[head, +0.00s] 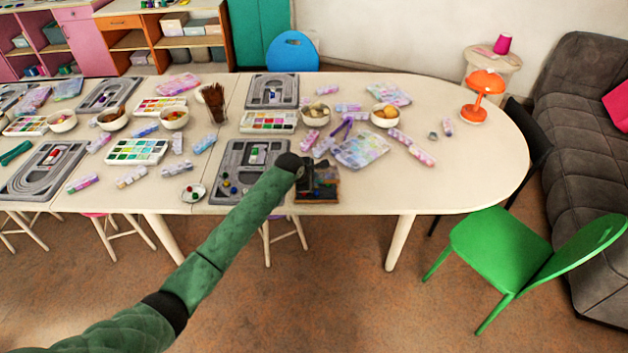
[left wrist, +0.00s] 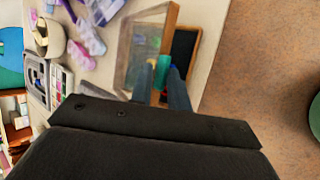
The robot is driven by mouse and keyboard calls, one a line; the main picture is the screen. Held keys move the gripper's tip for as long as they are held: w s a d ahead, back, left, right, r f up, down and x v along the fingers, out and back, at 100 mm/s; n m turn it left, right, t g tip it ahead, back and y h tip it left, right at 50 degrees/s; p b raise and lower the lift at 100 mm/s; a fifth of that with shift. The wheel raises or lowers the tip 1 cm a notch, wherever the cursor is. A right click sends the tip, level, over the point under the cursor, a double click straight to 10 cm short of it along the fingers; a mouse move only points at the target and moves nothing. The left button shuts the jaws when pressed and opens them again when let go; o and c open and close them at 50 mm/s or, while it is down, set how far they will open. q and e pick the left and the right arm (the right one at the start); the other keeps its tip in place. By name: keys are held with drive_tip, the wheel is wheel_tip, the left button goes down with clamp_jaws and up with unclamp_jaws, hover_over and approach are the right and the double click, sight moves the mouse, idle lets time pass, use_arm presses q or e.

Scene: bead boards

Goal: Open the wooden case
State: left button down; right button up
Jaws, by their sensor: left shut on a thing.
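The wooden case (head: 318,196) lies at the front edge of the table, partly hidden by my left gripper (head: 318,174). In the left wrist view a wood-framed, see-through lid (left wrist: 140,52) stands at an angle beside a dark, wood-edged bottom part (left wrist: 184,48). The two parts are spread apart along one side. My left gripper (left wrist: 161,80) is shut at the near edge of the lid. A small teal and yellow piece (left wrist: 161,68) shows between its fingertips; I cannot tell what it is. My right gripper is in neither view.
A grey bead board (head: 232,180) lies left of the case. The table is bare to the right (head: 450,180). A green chair (head: 500,245) stands at the right front.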

use_arm(q)
drive_tip(key=shift+w+r+g+p, duration=0.55)
drive_tip(key=shift+r+p, duration=0.35)
drive_tip(key=shift+p, duration=0.25)
drive_tip(key=shift+w, duration=0.2)
drive_tip(key=shift+p, duration=0.3)
drive_tip(key=shift+w+r+g+p, duration=0.35)
drive_tip(key=shift+r+g+p, duration=0.1)
drive_tip(key=shift+r+p, duration=0.2)
drive_tip(key=shift+w+r+n+g+p, duration=0.3)
drive_tip(key=shift+w+r+g+p, duration=0.35)
drive_tip(key=shift+w+p, duration=0.15)
drive_tip(key=shift+w, duration=0.2)
